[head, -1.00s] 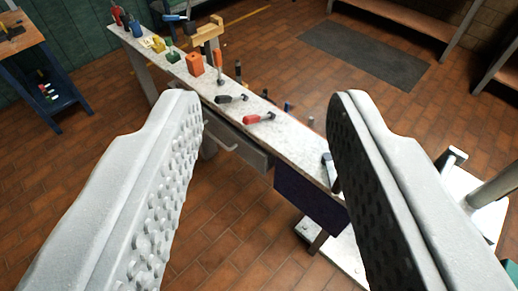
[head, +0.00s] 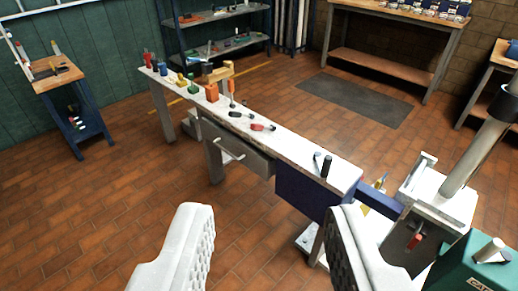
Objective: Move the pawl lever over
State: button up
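My gripper (head: 270,222) is open and empty, its two ridged pale grey fingers wide apart at the bottom of the head view. At the right stands a grey mast (head: 476,160) on a pale block-shaped mount (head: 446,204). A small red-handled lever (head: 416,241) sits on the dark front face of this mount. It may be the pawl lever; I cannot tell for sure. It lies to the right of my right finger, apart from it. The right finger hides part of the mount's lower left side.
A long narrow bench (head: 300,147) with several tools and an open drawer (head: 236,155) runs across the middle. A green box (head: 470,268) is at the lower right. A small wooden-topped stand (head: 60,75) is at the left. Brick floor at the lower left is clear.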

aim_at(255, 127)
jog(key=u, duration=0.45)
jog(key=i, duration=1.8)
jog(key=z, duration=0.7)
